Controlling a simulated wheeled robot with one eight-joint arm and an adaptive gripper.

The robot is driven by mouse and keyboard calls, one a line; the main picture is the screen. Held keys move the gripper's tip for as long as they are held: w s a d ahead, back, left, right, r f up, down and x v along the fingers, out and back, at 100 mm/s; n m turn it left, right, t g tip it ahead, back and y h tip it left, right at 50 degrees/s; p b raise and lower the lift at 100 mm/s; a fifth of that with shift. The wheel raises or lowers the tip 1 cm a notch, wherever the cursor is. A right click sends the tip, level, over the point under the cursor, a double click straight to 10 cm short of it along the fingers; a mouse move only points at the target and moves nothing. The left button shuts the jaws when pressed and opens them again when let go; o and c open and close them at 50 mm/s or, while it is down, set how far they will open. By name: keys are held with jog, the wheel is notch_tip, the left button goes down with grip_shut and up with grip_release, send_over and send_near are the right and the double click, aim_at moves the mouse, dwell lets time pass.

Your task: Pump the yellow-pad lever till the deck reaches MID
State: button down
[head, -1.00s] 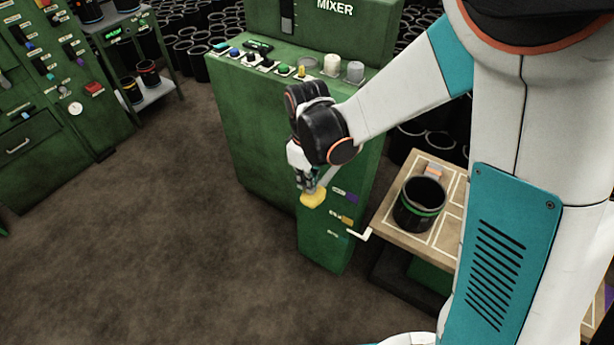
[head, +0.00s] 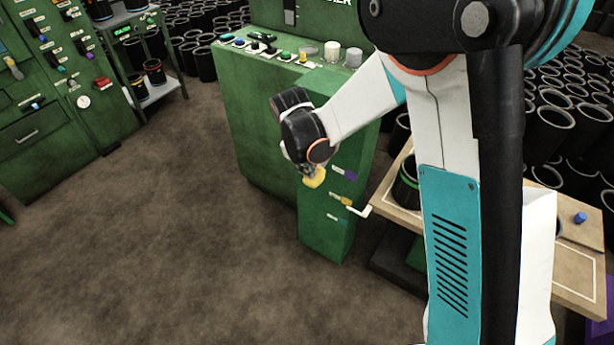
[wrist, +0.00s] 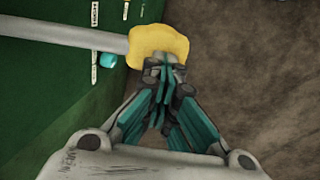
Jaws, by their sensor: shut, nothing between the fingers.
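The yellow pad (head: 314,178) is at the end of a lever on the green cabinet's front. In the wrist view the pad (wrist: 158,46) sits on a grey lever bar (wrist: 75,37) coming from the left. My gripper (head: 308,171) is shut and empty, with its fingertips (wrist: 165,66) overlapping the pad's near edge; contact is unclear. A white pointer (head: 360,211) beside the deck (head: 388,218) sits just below the yellow mark (head: 346,201), the middle of three.
A black pot with a green band (head: 405,187) stands on the deck, partly hidden by my arm. The green mixer cabinet (head: 255,120) has a row of buttons on top. Several black sleeves crowd the right and back. The floor (head: 170,230) to the left is clear.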

jog(key=b+x, duration=0.1)
jog(key=x, duration=0.3)
jog(key=shift+a+f+b, duration=0.1)
jog(key=shift+f+b, duration=0.1)
jog(key=shift+b, duration=0.2)
jog(key=shift+f, duration=0.2)
jog(key=shift+s, duration=0.1)
jog(key=shift+r, duration=0.3)
jog(key=s+a+r+p, duration=0.2)
jog(key=r+p, duration=0.1)
jog(key=r, duration=0.3)
jog(key=s+a+r+p, duration=0.2)
jog(key=s+r, duration=0.1)
jog(key=r, duration=0.3)
jog(key=shift+p, duration=0.4)
jog(key=shift+s+a, duration=0.1)
jog(key=shift+s, duration=0.05)
